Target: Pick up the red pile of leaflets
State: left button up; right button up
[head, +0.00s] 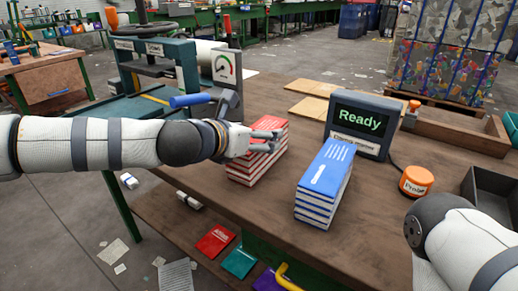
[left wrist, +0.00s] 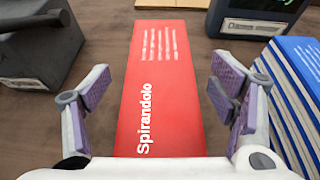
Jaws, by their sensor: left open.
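The red pile of leaflets (head: 248,170) stands on the wooden table, left of the blue pile. In the left wrist view its red top cover (left wrist: 160,75) reads "Spirandolo" and lies between my fingers. My left gripper (head: 268,140) is at the top of the red pile; in the left wrist view the gripper (left wrist: 160,95) is open, with one finger on each side of the pile. I cannot tell whether the fingers touch it. My right arm shows at the lower right of the head view, but its gripper is out of view.
A blue pile of leaflets (head: 323,185) stands close to the right. A grey device with a dial (head: 226,75) stands behind my left arm.

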pick_arm(q)
jog(key=shift+x, duration=1.1)
jog(key=c, duration=1.7)
jog(key=shift+r, duration=0.1)
jog(key=shift+r, duration=0.1)
